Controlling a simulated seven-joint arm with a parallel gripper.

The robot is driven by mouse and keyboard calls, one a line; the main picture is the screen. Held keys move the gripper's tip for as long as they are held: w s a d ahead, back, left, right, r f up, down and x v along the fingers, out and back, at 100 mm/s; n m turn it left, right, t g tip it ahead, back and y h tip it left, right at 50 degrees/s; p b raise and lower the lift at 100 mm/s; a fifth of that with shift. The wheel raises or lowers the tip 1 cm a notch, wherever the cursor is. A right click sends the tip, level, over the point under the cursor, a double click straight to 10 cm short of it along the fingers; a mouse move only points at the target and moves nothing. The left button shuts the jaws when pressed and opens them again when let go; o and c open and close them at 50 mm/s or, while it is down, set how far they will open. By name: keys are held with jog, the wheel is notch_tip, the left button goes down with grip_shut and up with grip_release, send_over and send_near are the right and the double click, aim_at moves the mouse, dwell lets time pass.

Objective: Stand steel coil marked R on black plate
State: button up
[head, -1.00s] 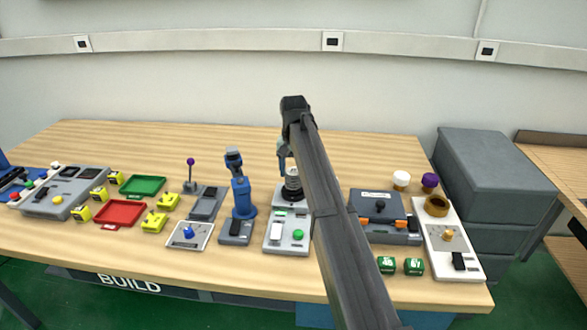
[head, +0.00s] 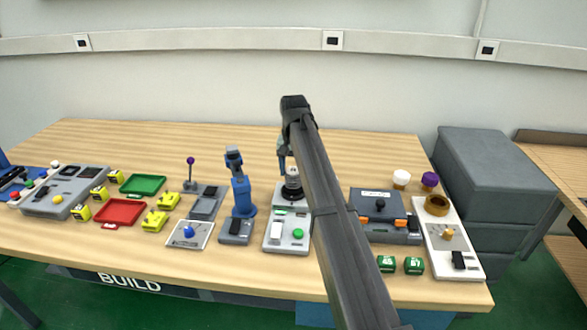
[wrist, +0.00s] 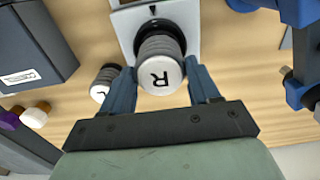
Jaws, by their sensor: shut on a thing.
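The steel coil marked R (wrist: 160,75) is upright between my gripper's two blue fingers (wrist: 163,88) in the wrist view, its pale lettered end facing the camera. My gripper is shut on it. The black plate (wrist: 181,36) is round and shows just behind the coil, on a light grey device. In the head view the coil (head: 292,172) is over the black plate (head: 290,197), partly hidden by my arm. I cannot tell whether its base touches the plate.
A second steel coil (wrist: 103,82), marked L, stands beside my gripper in the wrist view. The grey device (head: 288,243) has a white switch and a green button. A blue stand (head: 242,197) is close on the left, and a dark box (head: 370,203) on the right.

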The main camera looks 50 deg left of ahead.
jog(key=shift+f, duration=0.65)
dwell(0.8)
jog(key=o, duration=1.1)
jog(key=shift+o, duration=0.2)
jog(key=shift+r, duration=0.1)
jog(key=shift+r, duration=3.4)
